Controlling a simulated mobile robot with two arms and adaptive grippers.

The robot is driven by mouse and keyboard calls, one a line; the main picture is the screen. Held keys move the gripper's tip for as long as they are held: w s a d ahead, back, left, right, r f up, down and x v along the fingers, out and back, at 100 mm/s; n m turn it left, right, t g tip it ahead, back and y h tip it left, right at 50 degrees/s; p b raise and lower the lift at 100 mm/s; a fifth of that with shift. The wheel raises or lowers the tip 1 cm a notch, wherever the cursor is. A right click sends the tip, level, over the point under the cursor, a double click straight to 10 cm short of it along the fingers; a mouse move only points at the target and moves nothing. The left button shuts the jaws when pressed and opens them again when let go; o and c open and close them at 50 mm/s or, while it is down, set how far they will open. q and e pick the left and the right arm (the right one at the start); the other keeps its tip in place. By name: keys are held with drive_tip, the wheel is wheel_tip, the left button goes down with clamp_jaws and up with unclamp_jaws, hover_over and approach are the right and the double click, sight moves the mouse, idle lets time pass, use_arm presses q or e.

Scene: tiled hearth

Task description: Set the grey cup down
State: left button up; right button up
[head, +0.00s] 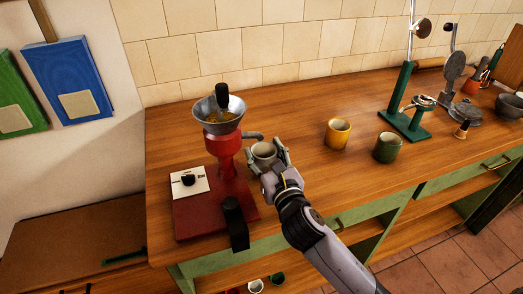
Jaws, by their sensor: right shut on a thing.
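The grey cup (264,151) is upright in my right gripper (266,158), whose fingers are closed around its sides. The cup is just right of the red grinder (227,160), near the end of its spout. I cannot tell whether the cup's base touches the wooden counter (290,105) or hangs a little above it. My left gripper is out of view.
A yellow cup (337,134) and a dark green cup (387,148) stand to the right. A green stand (405,100) rises behind them. A small tamper (462,130) and metal utensils are farther right. Bare counter lies between the grey and yellow cups.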

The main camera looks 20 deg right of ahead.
sight(260, 150)
drive_tip(key=shift+w+a+f, duration=0.1)
drive_tip(key=shift+w+f, duration=0.15)
drive_tip(key=shift+w, duration=0.4)
drive_tip(key=shift+w+f, duration=0.25)
drive_tip(key=shift+w, duration=0.35)
drive_tip(key=shift+f, duration=0.35)
drive_tip(key=shift+s+r, duration=0.1)
drive_tip(key=o, duration=1.3)
drive_tip(key=shift+o, duration=0.2)
